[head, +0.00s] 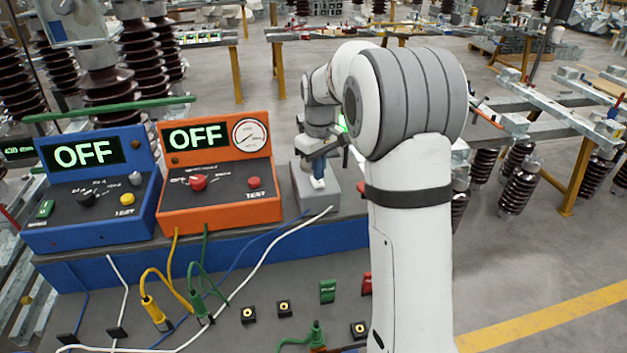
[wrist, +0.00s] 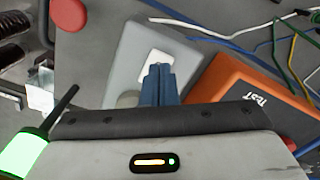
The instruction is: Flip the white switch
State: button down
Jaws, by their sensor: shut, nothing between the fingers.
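The white switch (head: 318,183) sits on a small grey box (head: 301,190) at the right end of the bench. In the wrist view the white switch (wrist: 149,62) shows as a pale plate on the grey box (wrist: 122,72). My gripper (head: 319,170) is above the box with its blue fingers pointing down at the switch. In the wrist view my gripper (wrist: 160,68) is shut and empty, its tips overlapping part of the switch. I cannot tell whether they touch it. The fingers hide part of the switch, and its tilt is unclear.
An orange test unit (head: 219,211) reading OFF stands just left of the grey box. A blue unit (head: 92,222), also reading OFF, stands farther left. A white cable (head: 268,252) and other coloured cables run along the bench front.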

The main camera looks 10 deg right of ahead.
aim_at(319, 183)
jog(key=shift+f+b, duration=0.6)
jog(key=shift+f, duration=0.4)
dwell(0.8)
jog(key=shift+r, duration=0.1)
jog(key=shift+r+p, duration=2.7)
jog(key=shift+r, duration=0.8)
jog(key=shift+f, duration=0.1)
jog(key=s+r+m+t, duration=0.1)
jog(key=s+m, duration=0.2)
jog(key=s, duration=1.2)
jog(key=s+a+r+m+t, duration=0.1)
jog(key=s+r+m+t, duration=0.1)
jog(key=s, duration=1.3)
jog(key=shift+s+m, duration=0.15)
jog(key=shift+m, duration=0.35)
